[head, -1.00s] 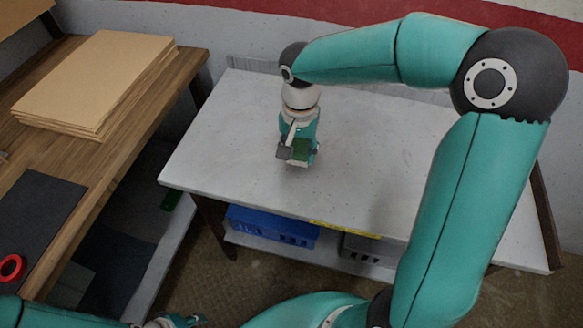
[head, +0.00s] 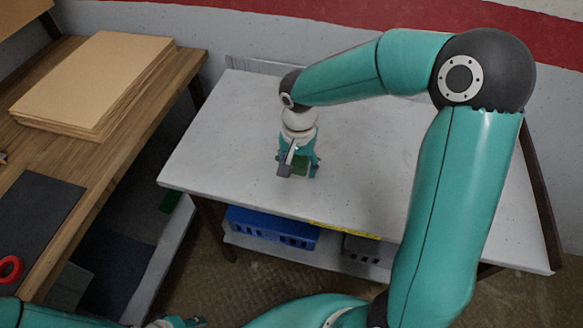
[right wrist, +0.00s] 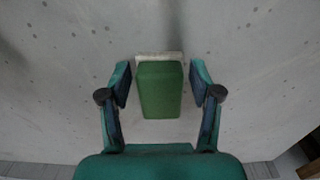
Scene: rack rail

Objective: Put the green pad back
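The green pad (right wrist: 160,90) is a block with a pale strip along its far edge. In the right wrist view it is between the two fingers of my right gripper (right wrist: 160,82), with a narrow gap on each side. In the head view my right gripper (head: 298,168) points down over the white table, and part of the pad (head: 301,164) shows dark green at its fingers. I cannot tell whether the pad touches the table. My left gripper (head: 178,322) is only partly visible at the bottom edge, and its fingers are not clear.
The white table (head: 220,150) is otherwise bare. Beneath it are a blue crate (head: 272,228) and a grey crate (head: 366,250). A wooden bench (head: 120,150) at the left holds stacked brown boards (head: 95,80), a dark mat (head: 40,215) and a red ring (head: 10,268).

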